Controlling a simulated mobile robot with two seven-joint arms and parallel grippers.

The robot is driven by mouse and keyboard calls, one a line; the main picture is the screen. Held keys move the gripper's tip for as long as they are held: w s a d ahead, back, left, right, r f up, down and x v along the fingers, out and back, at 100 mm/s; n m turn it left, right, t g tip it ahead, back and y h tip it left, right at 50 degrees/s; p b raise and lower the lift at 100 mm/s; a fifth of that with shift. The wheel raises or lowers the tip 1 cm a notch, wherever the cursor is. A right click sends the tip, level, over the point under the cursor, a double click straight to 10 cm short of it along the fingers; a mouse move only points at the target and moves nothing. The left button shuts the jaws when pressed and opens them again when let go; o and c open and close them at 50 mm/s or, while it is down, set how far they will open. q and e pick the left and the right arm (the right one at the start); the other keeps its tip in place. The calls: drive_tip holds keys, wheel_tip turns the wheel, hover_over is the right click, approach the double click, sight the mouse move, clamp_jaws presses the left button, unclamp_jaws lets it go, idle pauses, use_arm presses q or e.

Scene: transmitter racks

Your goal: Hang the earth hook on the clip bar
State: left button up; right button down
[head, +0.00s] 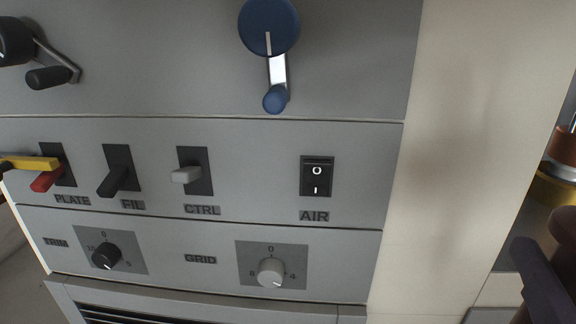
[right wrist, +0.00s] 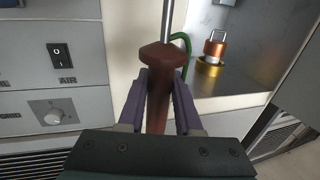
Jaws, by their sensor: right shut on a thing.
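The earth hook shows in the right wrist view as a brown handle (right wrist: 158,100) with a wide collar and a metal rod (right wrist: 167,18) rising out of the top of the frame. A green cable (right wrist: 186,45) curves beside the rod. My right gripper (right wrist: 158,85) is shut on the brown handle, with a purple-grey finger on each side. In the head view, part of the handle (head: 562,238) and a dark finger show at the lower right edge. The rod's hooked end is out of frame. I cannot make out the clip bar. My left gripper is not in view.
A grey panel carries the AIR switch (head: 317,176), several levers, knobs and a blue crank (head: 268,25). A yellow piece (head: 30,163) lies by the red PLATE lever (head: 47,180). A cream post (head: 430,160) separates the panel from an open bay with an orange-and-brass part (right wrist: 213,55).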

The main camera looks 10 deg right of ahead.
drive_tip(key=shift+w+d+r+p, duration=0.1)
drive_tip(key=shift+w+d+p, duration=0.3)
drive_tip(key=shift+w, duration=1.1)
drive_tip(key=shift+w+d+f+p, duration=0.1)
drive_tip(key=shift+w+d+p, duration=0.3)
drive_tip(key=shift+w, duration=1.05)
drive_tip(key=shift+w+d+r+p, duration=0.1)
drive_tip(key=shift+w+d+p, duration=0.3)
drive_tip(key=shift+w, duration=1.1)
drive_tip(key=shift+w+a+f, duration=0.15)
drive_tip(key=shift+f, duration=0.3)
drive_tip(key=shift+f+b, duration=1.55)
drive_tip(key=shift+f, duration=0.2)
drive_tip(key=c, duration=0.5)
unclamp_jaws()
